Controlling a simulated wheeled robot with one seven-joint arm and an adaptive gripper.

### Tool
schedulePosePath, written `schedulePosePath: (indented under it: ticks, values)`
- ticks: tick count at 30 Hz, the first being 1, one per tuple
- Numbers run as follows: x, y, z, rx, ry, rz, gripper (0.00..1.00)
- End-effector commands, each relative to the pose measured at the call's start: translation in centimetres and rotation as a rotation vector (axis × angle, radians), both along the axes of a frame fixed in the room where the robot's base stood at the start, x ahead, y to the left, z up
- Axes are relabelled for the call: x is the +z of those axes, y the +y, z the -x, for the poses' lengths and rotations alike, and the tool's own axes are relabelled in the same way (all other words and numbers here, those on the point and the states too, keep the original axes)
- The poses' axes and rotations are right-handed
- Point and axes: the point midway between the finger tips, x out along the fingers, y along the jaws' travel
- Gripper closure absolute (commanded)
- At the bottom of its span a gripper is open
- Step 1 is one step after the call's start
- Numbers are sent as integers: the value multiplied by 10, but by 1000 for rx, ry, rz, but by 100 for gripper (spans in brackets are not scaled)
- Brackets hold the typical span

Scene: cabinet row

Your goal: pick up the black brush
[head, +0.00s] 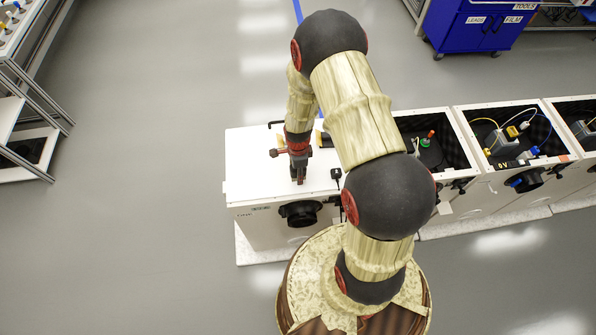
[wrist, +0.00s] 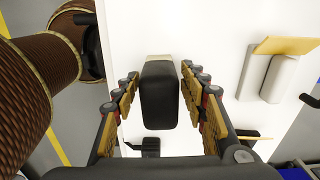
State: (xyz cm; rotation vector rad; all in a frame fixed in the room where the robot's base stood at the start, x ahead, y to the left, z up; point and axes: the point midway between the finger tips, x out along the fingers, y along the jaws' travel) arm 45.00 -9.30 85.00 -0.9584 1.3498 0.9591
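The black brush (wrist: 160,98) is a dark rounded block with a pale far end in the wrist view. It lies on the white cabinet top (head: 250,165). My gripper (wrist: 160,76) is open, with one finger on each side of the brush and a narrow gap showing on both sides. My gripper also shows in the head view (head: 299,176), pointing down over the cabinet top. There I cannot make out the brush apart from the dark fingers. How far the fingertips are above the surface is not clear.
A white block with a yellow board (wrist: 282,78) lies to the right in the wrist view. A small black item (head: 336,174) sits right of my gripper on the cabinet top. A black knob (head: 299,213) sticks out of the cabinet front. Open cabinets with cables (head: 515,130) continue rightward.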

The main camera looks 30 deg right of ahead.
Motion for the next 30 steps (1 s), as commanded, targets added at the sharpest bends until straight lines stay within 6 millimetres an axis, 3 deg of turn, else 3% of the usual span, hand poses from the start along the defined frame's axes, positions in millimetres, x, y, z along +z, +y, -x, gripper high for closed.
schedulePosePath:
  ticks: [21,30]
  values:
    - [0,0,0,0,0,0,100]
    - [2,0,-1,0,-1,0,100]
